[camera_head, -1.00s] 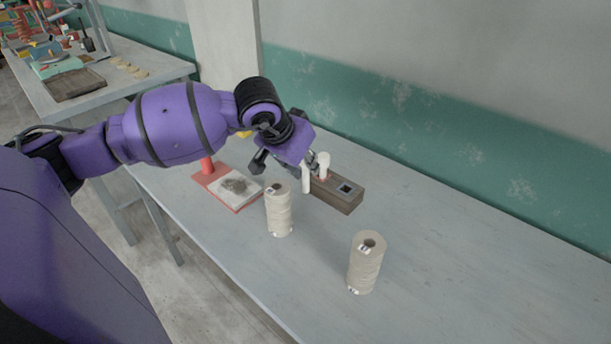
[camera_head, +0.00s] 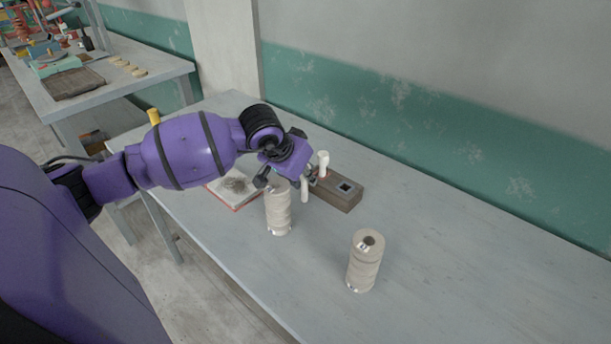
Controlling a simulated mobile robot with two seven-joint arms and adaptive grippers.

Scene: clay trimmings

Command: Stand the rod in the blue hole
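A brown block (camera_head: 346,199) sits on the grey table. Its top has a dark square opening (camera_head: 345,187) with a pale rim near its right end. A white rod (camera_head: 323,161) stands upright at the block's far-left part, with some red near its foot. My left gripper (camera_head: 303,177) reaches in from the left and is shut on another white rod (camera_head: 304,191), which hangs about upright in front of the block's left end. The gripper hides part of the block, and I cannot make out a blue hole. My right gripper is out of view.
A cream spool (camera_head: 279,214) stands just below my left gripper, close to it. A second spool (camera_head: 365,262) stands nearer the front. A red-edged tray (camera_head: 238,209) lies partly behind my arm. The table's right side is clear.

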